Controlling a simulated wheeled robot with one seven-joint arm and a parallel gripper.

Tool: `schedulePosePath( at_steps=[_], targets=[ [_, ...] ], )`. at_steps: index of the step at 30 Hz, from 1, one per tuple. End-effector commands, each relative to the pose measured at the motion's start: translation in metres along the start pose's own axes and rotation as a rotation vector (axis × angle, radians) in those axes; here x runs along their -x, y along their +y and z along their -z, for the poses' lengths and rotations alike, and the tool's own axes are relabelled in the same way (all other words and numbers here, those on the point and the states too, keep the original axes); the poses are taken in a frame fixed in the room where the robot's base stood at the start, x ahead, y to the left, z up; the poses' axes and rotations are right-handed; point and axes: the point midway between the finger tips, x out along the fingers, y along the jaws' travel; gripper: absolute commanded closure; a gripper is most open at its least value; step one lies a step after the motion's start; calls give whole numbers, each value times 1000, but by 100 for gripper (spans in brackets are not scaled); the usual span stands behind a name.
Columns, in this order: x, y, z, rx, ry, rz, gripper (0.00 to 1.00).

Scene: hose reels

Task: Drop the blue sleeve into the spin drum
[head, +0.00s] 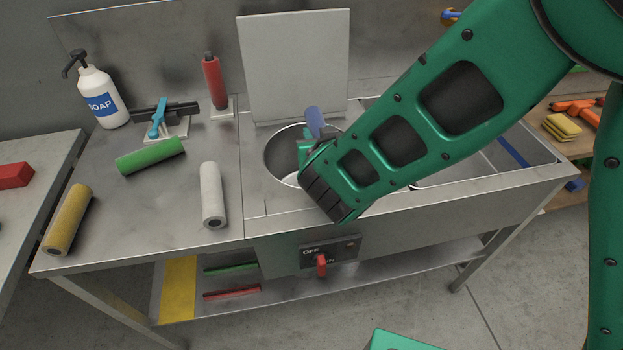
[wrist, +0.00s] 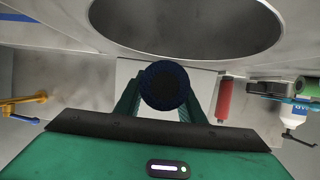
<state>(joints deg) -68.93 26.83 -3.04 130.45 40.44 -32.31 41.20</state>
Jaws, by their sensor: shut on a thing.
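The blue sleeve (head: 314,121) shows in the head view over the round opening of the spin drum (head: 283,152). My gripper (head: 307,146) is shut on the sleeve; my forearm hides part of the gripper and the drum's right side. In the wrist view the sleeve (wrist: 164,85) appears end-on as a dark blue disc between the two green fingers. The drum's opening (wrist: 190,25) fills the top of that view. The exact height of the sleeve relative to the rim is hard to tell. The drum's lid (head: 294,65) stands open behind it.
Left of the drum lie a white roll (head: 212,195), a green roll (head: 150,156) and a yellow roll (head: 67,220). A red roll (head: 213,82) stands upright on a holder near a soap bottle (head: 100,95). A red switch (head: 321,265) is on the front panel. A basin (head: 470,165) is to the right.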

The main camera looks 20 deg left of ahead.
Motion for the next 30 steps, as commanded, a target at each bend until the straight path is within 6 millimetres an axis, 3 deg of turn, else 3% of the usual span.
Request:
schedulePosePath(
  at_steps=[11, 12, 15, 25, 30],
  targets=[
    [-2, -1, -4, 0, 1, 1, 87],
    [-2, -1, -4, 0, 1, 1, 60],
    [-2, 0, -4, 0, 1, 1, 43],
    [2, 0, -4, 0, 0, 1, 43],
    [22, -1, -4, -1, 0, 3, 43]
  ],
)
